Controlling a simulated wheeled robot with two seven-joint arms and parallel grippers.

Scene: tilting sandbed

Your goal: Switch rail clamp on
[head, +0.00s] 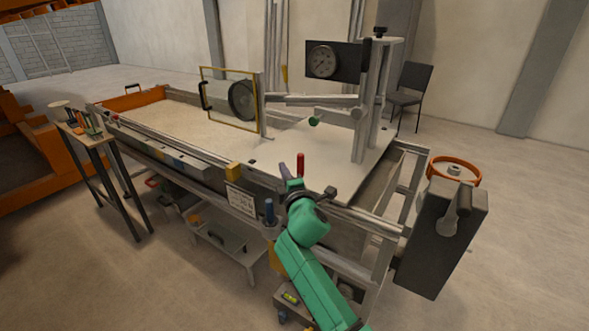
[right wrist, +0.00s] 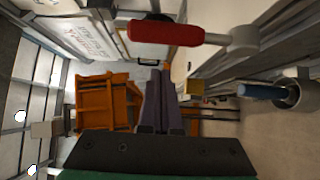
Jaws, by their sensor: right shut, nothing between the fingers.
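A red-handled lever (head: 300,164) stands upright at the near rail of the sandbed (head: 165,108). The red handle also shows large in the right wrist view (right wrist: 165,33), on a grey pivot. A blue handle (head: 269,211) sits lower on the bed's near side and shows in the right wrist view too (right wrist: 262,91). No label shows which one is the rail clamp. My left gripper is out of view.
A dial gauge (head: 322,62) and a yellow-framed panel (head: 230,98) stand above the bed. A white sign (head: 241,200) hangs on the near side. A grey box (head: 440,235) with an orange ring (head: 454,171) is at the right end. A small tool table (head: 82,135) stands left.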

